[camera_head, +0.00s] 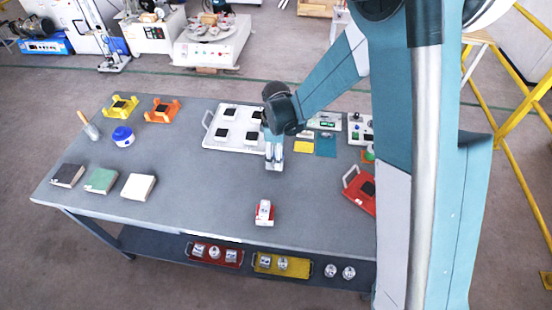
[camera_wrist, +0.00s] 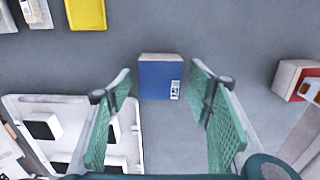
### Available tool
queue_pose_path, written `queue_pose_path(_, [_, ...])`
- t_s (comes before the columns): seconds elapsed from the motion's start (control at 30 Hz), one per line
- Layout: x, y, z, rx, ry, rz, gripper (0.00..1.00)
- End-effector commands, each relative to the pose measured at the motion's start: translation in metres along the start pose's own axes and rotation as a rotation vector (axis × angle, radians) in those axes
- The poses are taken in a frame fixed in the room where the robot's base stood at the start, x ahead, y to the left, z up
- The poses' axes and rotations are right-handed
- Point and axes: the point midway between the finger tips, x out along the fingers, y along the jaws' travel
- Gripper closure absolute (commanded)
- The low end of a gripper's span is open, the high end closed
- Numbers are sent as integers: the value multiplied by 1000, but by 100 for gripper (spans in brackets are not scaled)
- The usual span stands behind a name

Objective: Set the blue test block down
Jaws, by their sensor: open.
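The blue test block (camera_wrist: 156,82) shows in the wrist view with a blue face, a small printed label and a tan edge. It appears to stand on the grey table, with bare table around it. My gripper (camera_wrist: 160,72) is open, its green padded fingers on either side of the block's near end, with visible gaps. In the head view my gripper (camera_head: 274,165) is low over the table, right of the white tray (camera_head: 208,142). There I cannot make out the block, which the gripper seems to hide.
A red-and-white block (camera_head: 264,212) stands toward the front; it also shows in the wrist view (camera_wrist: 298,80). The white tray holds several dark-topped blocks. A yellow card (camera_head: 304,147) lies right of the gripper. The table's front middle is mostly clear.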

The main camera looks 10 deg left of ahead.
Motion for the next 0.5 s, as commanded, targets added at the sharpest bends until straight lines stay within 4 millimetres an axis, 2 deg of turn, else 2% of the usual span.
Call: queue_pose_path(0.5, [-69,0,0,0,0,0,49])
